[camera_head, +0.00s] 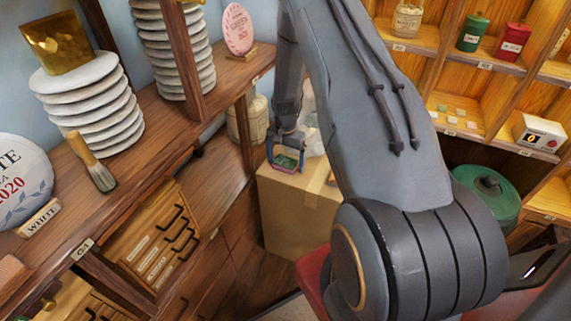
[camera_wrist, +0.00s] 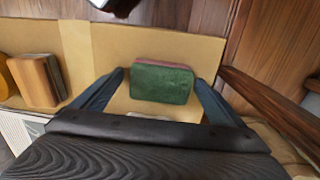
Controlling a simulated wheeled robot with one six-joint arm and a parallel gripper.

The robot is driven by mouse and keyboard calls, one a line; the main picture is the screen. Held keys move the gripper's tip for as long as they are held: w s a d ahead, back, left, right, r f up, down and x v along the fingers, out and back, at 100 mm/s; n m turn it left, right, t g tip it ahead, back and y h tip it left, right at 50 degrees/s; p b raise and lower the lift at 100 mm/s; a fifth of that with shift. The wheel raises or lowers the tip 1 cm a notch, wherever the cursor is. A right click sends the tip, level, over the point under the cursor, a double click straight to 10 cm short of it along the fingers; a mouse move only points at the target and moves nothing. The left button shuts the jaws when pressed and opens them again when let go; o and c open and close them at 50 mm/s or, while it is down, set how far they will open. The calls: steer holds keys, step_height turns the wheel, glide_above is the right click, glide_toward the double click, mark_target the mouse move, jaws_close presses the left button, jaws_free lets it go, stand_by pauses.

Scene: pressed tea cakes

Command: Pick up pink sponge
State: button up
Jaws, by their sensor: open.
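The sponge (camera_wrist: 163,82) lies on the cardboard box, with a dark green face up and a thin pink edge along its far side. Most of its pink part is hidden under the green. My gripper (camera_wrist: 160,92) is open, with one finger to the left of the sponge and one to the right. A gap shows between each finger and the sponge, and I cannot tell the height difference. In the head view my gripper (camera_head: 286,158) is over the box (camera_head: 295,210), and the green of the sponge (camera_head: 287,161) shows between the fingers.
A brown block-like object (camera_wrist: 38,80) lies on the box to the left in the wrist view. A wooden cabinet (camera_head: 215,215) with drawers stands left of the box. Shelves (camera_head: 470,70) with tins are at the right. A green lidded pot (camera_head: 487,190) stands behind my arm.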

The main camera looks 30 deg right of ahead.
mark_target(286, 161)
steer(key=c, duration=1.1)
steer(key=shift+r, duration=0.1)
step_height(286, 161, up, 10)
steer(key=b, duration=0.2)
steer(key=shift+b, duration=0.4)
